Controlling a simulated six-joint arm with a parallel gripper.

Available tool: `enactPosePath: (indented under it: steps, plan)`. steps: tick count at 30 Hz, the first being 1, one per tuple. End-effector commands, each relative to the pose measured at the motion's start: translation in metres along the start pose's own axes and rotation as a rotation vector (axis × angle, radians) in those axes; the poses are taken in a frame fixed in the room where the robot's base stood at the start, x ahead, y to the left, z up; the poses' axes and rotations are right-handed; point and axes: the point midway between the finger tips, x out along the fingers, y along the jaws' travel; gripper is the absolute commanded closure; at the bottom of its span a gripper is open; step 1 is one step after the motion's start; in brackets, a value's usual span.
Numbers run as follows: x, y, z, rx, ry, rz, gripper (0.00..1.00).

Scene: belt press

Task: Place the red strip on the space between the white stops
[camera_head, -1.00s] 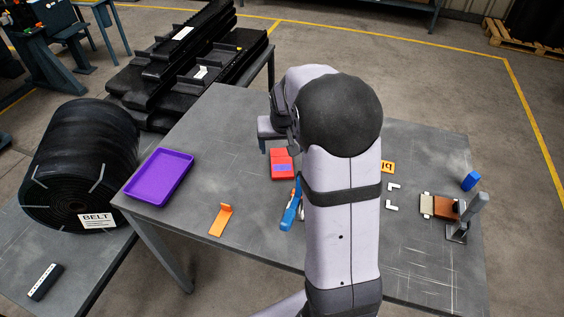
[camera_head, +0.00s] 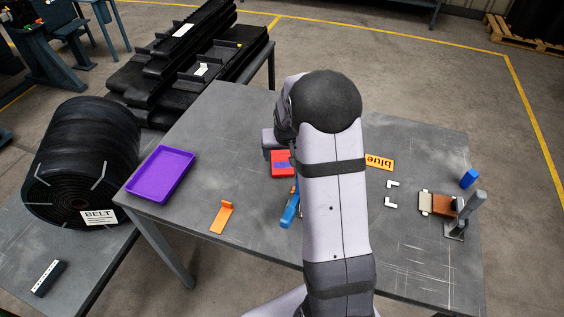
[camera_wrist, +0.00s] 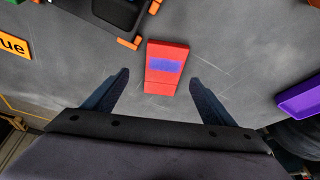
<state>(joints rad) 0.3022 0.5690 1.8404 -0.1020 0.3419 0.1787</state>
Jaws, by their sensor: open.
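The red strip (camera_head: 280,164) lies on the table left of my arm in the head view, partly hidden by my wrist. In the wrist view the red strip (camera_wrist: 166,68) lies just ahead of and between my fingers, with a blue-purple patch on its face. My gripper (camera_wrist: 158,82) is open and empty, its two fingers on either side of the strip's near end and apart from it. The white stops (camera_head: 391,193) are two small L-shaped pieces on the table right of my arm, with bare table between them.
A purple tray (camera_head: 160,176) and an orange bracket (camera_head: 222,217) are on the left. A blue tool (camera_head: 290,207) lies beside my arm. An orange "blue" sign (camera_head: 380,162), a press-like stand (camera_head: 457,228) and a blue block (camera_head: 469,179) are on the right. The front right table is clear.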

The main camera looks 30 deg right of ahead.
Motion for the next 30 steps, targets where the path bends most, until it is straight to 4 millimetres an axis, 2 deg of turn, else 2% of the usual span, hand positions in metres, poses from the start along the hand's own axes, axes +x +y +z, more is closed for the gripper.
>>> enactPosePath:
  steps: [18, 30]
  plan:
    - [0.048, -0.007, 0.001, 0.001, -0.002, 0.000, 0.22]
    - [0.051, -0.007, 0.000, 0.000, 0.000, 0.000, 0.22]
